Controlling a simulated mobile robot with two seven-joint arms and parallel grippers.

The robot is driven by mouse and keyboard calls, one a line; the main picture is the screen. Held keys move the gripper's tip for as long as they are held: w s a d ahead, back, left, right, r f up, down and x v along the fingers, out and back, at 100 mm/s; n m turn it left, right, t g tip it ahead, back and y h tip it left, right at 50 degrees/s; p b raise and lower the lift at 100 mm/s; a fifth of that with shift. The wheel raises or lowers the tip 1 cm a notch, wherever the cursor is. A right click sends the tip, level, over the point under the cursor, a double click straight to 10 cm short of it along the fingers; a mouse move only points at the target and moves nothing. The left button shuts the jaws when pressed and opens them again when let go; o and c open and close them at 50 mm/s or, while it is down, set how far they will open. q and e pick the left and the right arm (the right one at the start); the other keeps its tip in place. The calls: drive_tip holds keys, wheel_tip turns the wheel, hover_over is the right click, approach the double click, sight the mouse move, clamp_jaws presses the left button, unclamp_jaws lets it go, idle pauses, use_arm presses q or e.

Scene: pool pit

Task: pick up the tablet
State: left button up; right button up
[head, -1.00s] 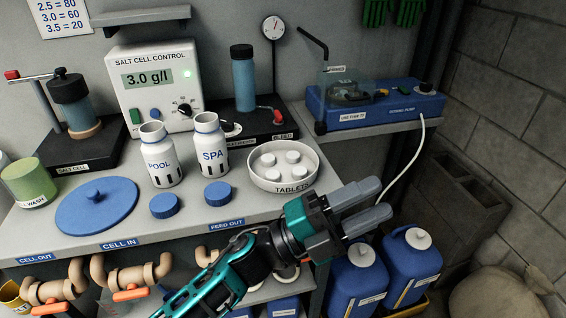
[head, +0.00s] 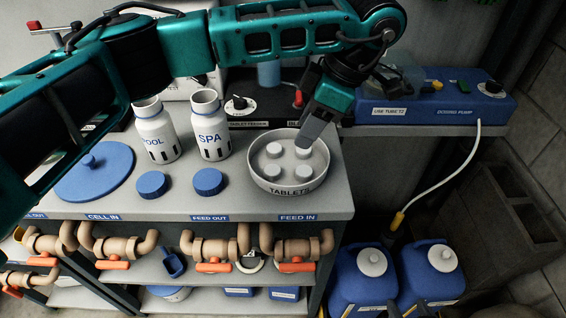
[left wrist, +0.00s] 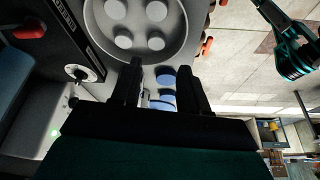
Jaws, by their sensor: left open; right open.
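Several white round tablets (head: 303,173) sit in a round white dish labelled TABLETS (head: 291,190) on the bench. My left gripper (head: 312,138) reaches over from behind the dish and points down at its back right part, close to the back right tablet, which it partly covers. I cannot tell whether it touches that tablet. In the left wrist view, the fingers (left wrist: 160,78) are apart with nothing between them, and the dish (left wrist: 178,50) with its tablets lies past their tips. My right gripper (left wrist: 294,66) is open, away from the bench.
POOL (head: 157,135) and SPA (head: 210,130) bottles stand left of the dish, with blue caps (head: 208,182) in front. A blue dosing pump (head: 440,112) stands on the right shelf. Pipes with orange valves (head: 297,267) run under the bench edge. Blue jugs (head: 365,285) stand below right.

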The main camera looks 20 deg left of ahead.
use_arm(q)
approach(274, 170)
drive_tip(key=x, duration=0.3)
drive_tip(key=shift+s+d+b, duration=0.1)
drive_tip(key=shift+d+b, duration=0.2)
drive_tip(key=shift+b, duration=0.1)
drive_tip(key=shift+x, duration=2.7)
drive_tip(key=shift+a, duration=0.2)
drive_tip(key=c, duration=0.7)
drive_tip(key=shift+o, duration=0.2)
drive_tip(key=shift+r, duration=0.15)
